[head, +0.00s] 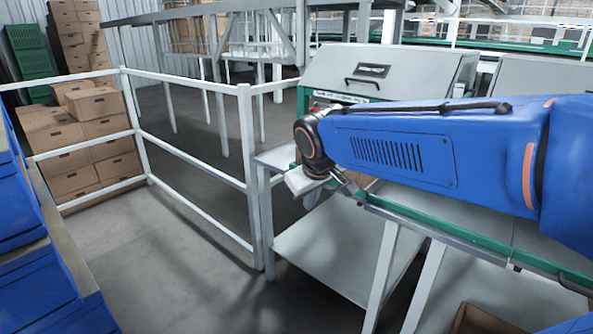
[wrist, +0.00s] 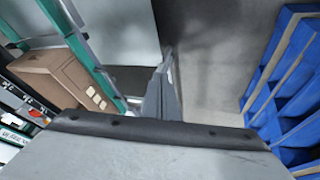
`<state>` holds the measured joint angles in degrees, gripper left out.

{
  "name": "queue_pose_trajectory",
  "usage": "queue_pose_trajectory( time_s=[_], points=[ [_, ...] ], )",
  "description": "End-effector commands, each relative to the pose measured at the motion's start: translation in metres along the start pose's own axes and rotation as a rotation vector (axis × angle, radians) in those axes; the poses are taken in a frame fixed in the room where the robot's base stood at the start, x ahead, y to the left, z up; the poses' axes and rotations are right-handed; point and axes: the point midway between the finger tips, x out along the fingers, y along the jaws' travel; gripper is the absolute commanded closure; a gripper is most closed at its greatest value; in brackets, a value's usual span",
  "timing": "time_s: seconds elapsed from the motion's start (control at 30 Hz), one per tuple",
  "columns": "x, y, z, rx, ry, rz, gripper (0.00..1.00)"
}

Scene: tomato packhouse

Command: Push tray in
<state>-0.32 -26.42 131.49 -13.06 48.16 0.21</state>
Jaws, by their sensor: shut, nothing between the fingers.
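A brown cardboard tray or box (wrist: 55,72) lies at the left of the wrist view, beside a green rail, with a few pale patches along its near right edge. In the head view only a small brown patch (head: 370,184) shows behind my arm, probably the same box. My gripper (wrist: 167,82) is shut and empty, to the right of the box and apart from it.
A grey machine with a handled lid (head: 380,72) stands behind the bench. A green rail (head: 440,225) runs along the bench front, above a grey lower shelf (head: 335,250). White railings (head: 200,165) and blue crates (head: 40,250) are at left, with clear floor between.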

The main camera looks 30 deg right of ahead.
Motion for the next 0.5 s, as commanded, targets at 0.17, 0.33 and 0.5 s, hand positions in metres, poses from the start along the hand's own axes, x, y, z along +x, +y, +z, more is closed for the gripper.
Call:
queue_pose_trajectory(
  time_s=[0.17, 0.33, 0.5],
  points=[
    [0.021, 0.018, -0.063, -0.060, 0.016, 0.053, 1.00],
    [0.045, 0.032, -0.120, -0.121, 0.036, 0.100, 1.00],
    [0.065, 0.041, -0.162, -0.168, 0.054, 0.134, 1.00]
  ],
)
